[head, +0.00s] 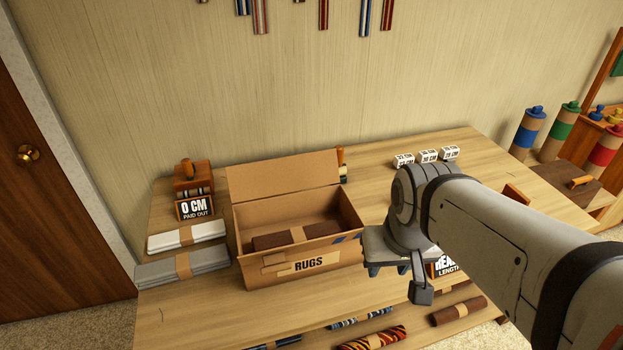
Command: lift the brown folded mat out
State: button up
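My gripper (388,270) is to the right of the box and apart from the mat, pointing down over the table. Two small bluish fingertips show below its body with a gap between them, so it looks open, and I see nothing held. My arm hides part of the table on the right.
The box's lid (284,175) stands raised at the back. Folded grey (184,267) and white (187,236) cloths lie left of it, near a "0 CM" sign (195,208). White labelled blocks (429,156) stand at the back right.

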aim_at(297, 235)
jog(key=z, duration=0.95)
jog(key=k, duration=0.95)
jog(key=u, duration=0.9)
jog(key=i, duration=1.05)
jog(key=u, duration=0.1)
